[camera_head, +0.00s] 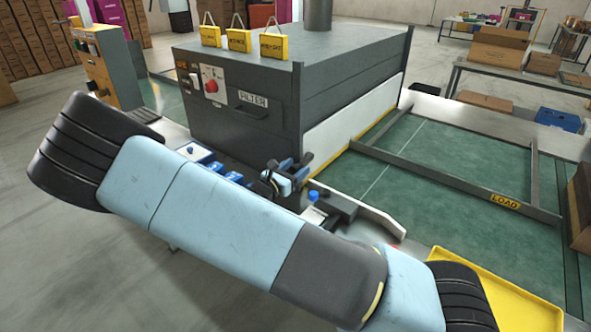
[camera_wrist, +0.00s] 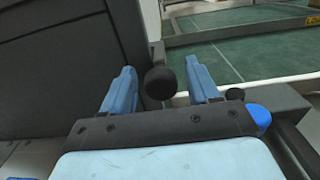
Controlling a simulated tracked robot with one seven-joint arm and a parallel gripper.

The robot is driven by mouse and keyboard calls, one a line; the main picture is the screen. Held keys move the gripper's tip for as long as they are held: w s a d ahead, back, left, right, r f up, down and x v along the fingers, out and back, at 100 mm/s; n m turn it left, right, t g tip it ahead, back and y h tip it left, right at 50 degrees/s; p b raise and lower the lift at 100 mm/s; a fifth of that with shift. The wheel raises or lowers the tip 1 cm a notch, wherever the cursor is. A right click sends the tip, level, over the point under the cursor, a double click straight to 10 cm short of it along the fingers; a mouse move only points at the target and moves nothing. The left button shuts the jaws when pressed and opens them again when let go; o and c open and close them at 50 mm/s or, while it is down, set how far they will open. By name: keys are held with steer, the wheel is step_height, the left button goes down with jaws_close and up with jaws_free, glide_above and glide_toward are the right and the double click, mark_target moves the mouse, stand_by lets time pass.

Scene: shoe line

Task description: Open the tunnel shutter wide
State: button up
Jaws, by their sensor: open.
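The tunnel (camera_head: 230,115) is a dark grey box over the line. A white panel (camera_head: 352,112), which looks like the shutter, hangs low across its right-hand mouth, close to the green belt. My gripper (camera_head: 287,172) is beside the tunnel's near right corner with its blue fingers apart. In the wrist view, a round black knob (camera_wrist: 160,83) shows between the open fingers (camera_wrist: 160,72). I cannot tell whether they touch it. The knob's stem is mostly hidden behind the gripper.
My arm crosses the foreground. A blue button (camera_head: 314,196) sits on a dark box near my gripper. A yellow tray (camera_head: 500,292) is at the lower right. A bar marked LOAD (camera_head: 505,201) spans the green belt (camera_head: 430,190). Yellow tags (camera_head: 240,40) stand on the tunnel.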

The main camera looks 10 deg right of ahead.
jaws_close()
stand_by(0.6)
